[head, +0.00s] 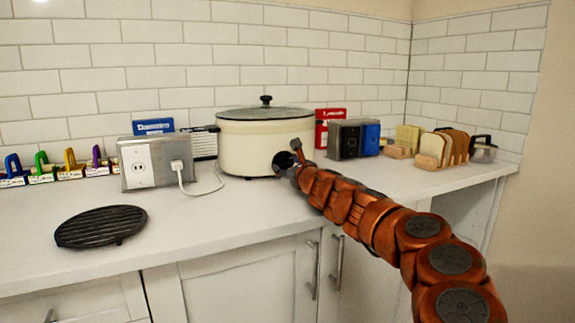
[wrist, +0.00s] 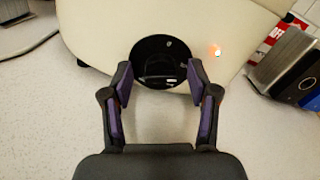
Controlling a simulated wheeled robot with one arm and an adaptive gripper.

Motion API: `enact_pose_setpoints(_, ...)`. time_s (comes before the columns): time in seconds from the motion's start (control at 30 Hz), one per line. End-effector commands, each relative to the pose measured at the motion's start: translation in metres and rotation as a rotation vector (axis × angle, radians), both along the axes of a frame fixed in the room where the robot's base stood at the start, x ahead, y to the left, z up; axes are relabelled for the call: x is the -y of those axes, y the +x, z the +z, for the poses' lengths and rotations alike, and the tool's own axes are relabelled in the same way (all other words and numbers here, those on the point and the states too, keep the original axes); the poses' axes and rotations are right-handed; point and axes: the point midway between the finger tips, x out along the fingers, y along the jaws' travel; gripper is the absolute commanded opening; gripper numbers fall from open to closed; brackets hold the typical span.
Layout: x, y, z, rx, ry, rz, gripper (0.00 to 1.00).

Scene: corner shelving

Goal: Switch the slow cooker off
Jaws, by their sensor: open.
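The slow cooker (head: 265,140) is a cream pot with a grey lid and black knob, standing on the counter against the tiled wall. Its cream front (wrist: 120,30) fills the top of the wrist view. A round black dial (wrist: 160,62) is on the front, low down. A small orange light (wrist: 215,51) glows to the right of the dial. My gripper (wrist: 160,82) is open, with its purple-padded fingertips at the left and right of the dial's lower part. I cannot tell whether they touch it. In the head view my gripper (head: 290,162) hides the dial.
A grey outlet box (head: 135,163) with a plugged-in white cord (head: 205,190) stands left of the cooker. A grey-and-black box (head: 347,139) and bread slices in a wooden rack (head: 440,150) stand to the right. A black round grate (head: 100,226) lies front left. The counter's front middle is clear.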

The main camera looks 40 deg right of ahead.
Motion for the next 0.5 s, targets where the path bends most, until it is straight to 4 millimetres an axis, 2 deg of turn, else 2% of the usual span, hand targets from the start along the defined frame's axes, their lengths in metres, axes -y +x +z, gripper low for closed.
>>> enact_pose_setpoints(0.33,0.0010,0.0014,-0.0002,0.000,0.001,-0.001,0.59)
enact_pose_setpoints(0.5,0.0013,0.0013,-0.0004,0.000,0.001,-0.002,0.41)
